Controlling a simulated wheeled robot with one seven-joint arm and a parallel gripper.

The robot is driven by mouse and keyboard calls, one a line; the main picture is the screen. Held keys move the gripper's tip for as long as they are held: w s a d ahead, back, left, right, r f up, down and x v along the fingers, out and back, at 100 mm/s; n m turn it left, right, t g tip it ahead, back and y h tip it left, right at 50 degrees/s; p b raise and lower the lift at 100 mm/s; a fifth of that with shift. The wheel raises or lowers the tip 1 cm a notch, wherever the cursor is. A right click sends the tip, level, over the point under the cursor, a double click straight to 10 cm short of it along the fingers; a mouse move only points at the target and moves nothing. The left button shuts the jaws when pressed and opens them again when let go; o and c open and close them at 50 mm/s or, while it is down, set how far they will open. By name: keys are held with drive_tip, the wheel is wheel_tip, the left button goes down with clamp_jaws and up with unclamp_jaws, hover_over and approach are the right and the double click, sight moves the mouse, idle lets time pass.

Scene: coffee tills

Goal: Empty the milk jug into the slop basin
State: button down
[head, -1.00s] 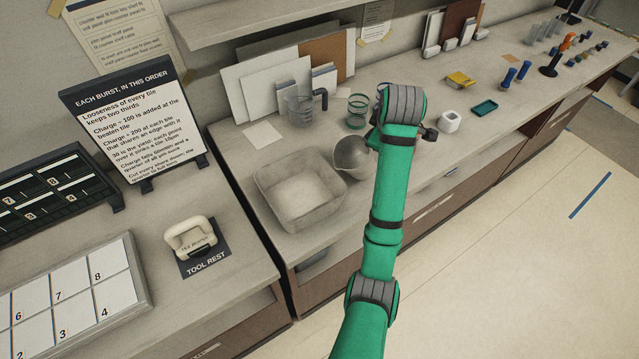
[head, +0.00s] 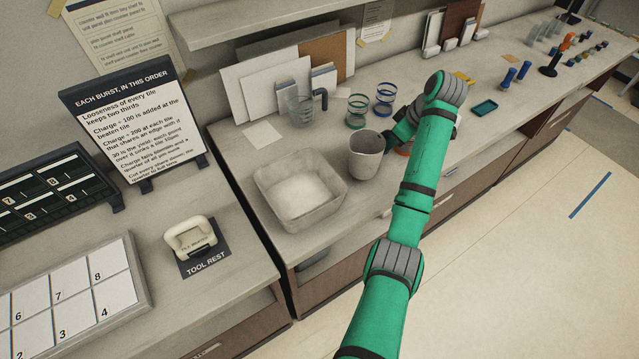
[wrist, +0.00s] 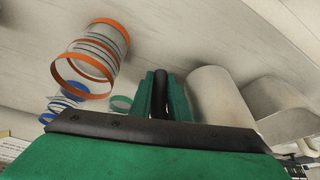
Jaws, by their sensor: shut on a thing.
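The milk jug (head: 364,165) is a plain grey cup-like vessel. It is about upright, just right of the slop basin and apart from it. No white liquid shows in what I see of its inside. The slop basin (head: 318,214) is a grey square tub on the counter with a pale, whitish layer on its floor. In the wrist view my gripper (wrist: 161,92) is shut on a dark upright bar, the handle beside the jug (wrist: 212,100). The basin also shows there at the right (wrist: 275,105). Whether the jug touches the counter I cannot tell.
Clear jars with green (head: 356,110) and blue (head: 385,97) bands stand behind the jug. An orange-banded jar (wrist: 92,55) is near my gripper. A clear measuring jug (head: 300,104) stands at the back. A tool rest (head: 205,254) lies left of the basin.

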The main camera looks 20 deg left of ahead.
drive_tip(key=shift+d+r, duration=0.1)
drive_tip(key=shift+r, duration=2.4)
